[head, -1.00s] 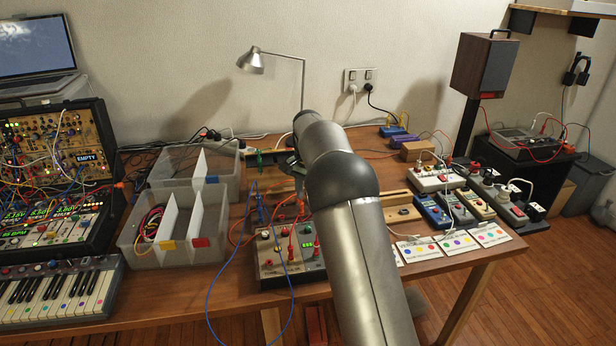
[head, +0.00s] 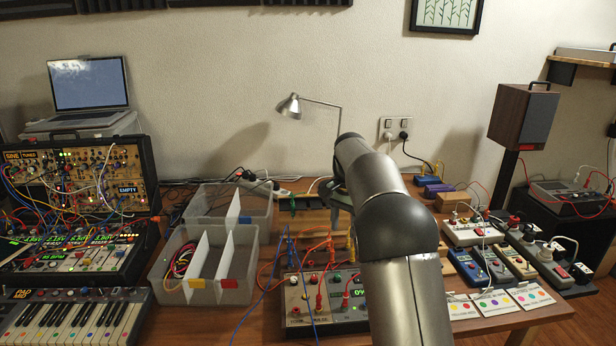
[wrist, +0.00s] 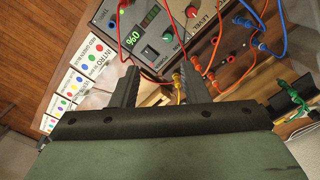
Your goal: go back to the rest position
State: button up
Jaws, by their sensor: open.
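My gripper shows in the wrist view (wrist: 158,70), with its two dark fingers apart and nothing clasped between them. The grey module with a lit green display (wrist: 150,40) lies beyond the fingertips. A yellow plug and its cable (wrist: 179,88) show between the fingers, close to the right finger; whether they touch cannot be told. In the head view my silver arm reaches over the table, and the gripper at its far end is mostly hidden behind it. The same module (head: 322,300) stands left of my arm, with red, yellow and blue cables around it.
Clear divided bins (head: 236,282) stand left of the module. A synth case (head: 85,175) and a keyboard (head: 70,315) are further left. A desk lamp (head: 290,106) stands behind. Small boxes (head: 480,232) and colour-dot cards (head: 494,303) crowd the right side.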

jog(key=s+f+n, duration=0.2)
jog(key=s+n, duration=0.2)
jog(key=s, duration=1.6)
jog(key=s+a+f+n+p, duration=0.1)
jog(key=s+n, duration=0.3)
jog(key=s, duration=1.6)
jog(key=shift+s+f+n, duration=0.15)
jog(key=shift+f+n, duration=0.25)
jog(key=shift+f, duration=0.25)
